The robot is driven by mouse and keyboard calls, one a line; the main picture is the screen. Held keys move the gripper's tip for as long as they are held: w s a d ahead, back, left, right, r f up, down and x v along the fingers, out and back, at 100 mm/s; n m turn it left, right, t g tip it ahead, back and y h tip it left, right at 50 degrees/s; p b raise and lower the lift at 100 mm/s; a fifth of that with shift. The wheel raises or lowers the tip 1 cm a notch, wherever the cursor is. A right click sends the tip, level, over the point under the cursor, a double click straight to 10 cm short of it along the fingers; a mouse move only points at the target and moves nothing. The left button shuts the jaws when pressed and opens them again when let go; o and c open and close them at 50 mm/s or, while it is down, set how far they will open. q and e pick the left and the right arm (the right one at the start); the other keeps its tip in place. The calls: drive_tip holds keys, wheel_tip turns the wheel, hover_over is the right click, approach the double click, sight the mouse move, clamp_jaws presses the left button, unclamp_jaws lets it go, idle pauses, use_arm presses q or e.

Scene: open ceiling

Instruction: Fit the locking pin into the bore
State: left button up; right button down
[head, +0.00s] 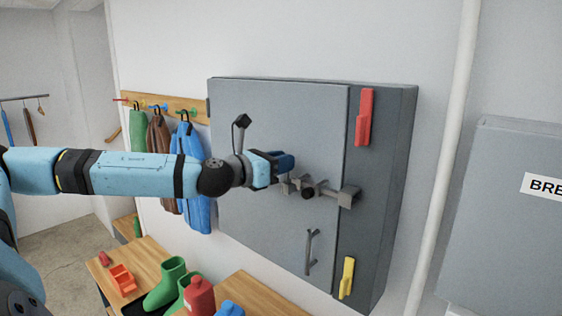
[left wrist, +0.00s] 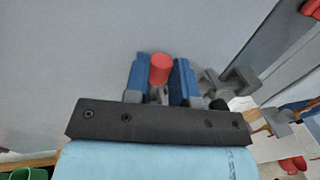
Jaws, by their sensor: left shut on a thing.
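My left gripper (head: 287,163) is in front of the grey cabinet door, at the left end of the latch hardware (head: 328,192). In the left wrist view its two blue fingers (left wrist: 160,80) are shut on a red cylinder (left wrist: 159,68), which appears to be the locking pin. In the head view the gripper hides the pin. The latch has a dark round knob and a grey block (head: 349,197) at its right, on the cabinet's edge strip. Latch parts also show right of the fingers in the left wrist view (left wrist: 238,80). I cannot make out the bore.
The grey cabinet (head: 260,120) carries a door handle (head: 310,252), a red lever (head: 365,117) and a yellow one (head: 347,278). A white pipe (head: 443,160) runs to its right. Green boots (head: 167,283) stand on a bench.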

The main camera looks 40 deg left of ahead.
use_arm(q)
drive_tip(key=shift+f+b, duration=0.5)
drive_tip(key=shift+f, duration=0.2)
drive_tip(key=o, duration=1)
drive_tip(key=s+b, duration=0.2)
drive_tip(key=s, duration=0.2)
drive_tip(key=s+a+b, duration=0.1)
drive_tip(key=s+b, duration=0.2)
drive_tip(key=s, duration=0.2)
drive_tip(key=s+a+b, duration=0.1)
drive_tip(key=s+b, duration=0.2)
drive_tip(key=s, duration=0.1)
drive_tip(key=shift+s+a, duration=0.15)
drive_tip(key=shift+s, duration=0.2)
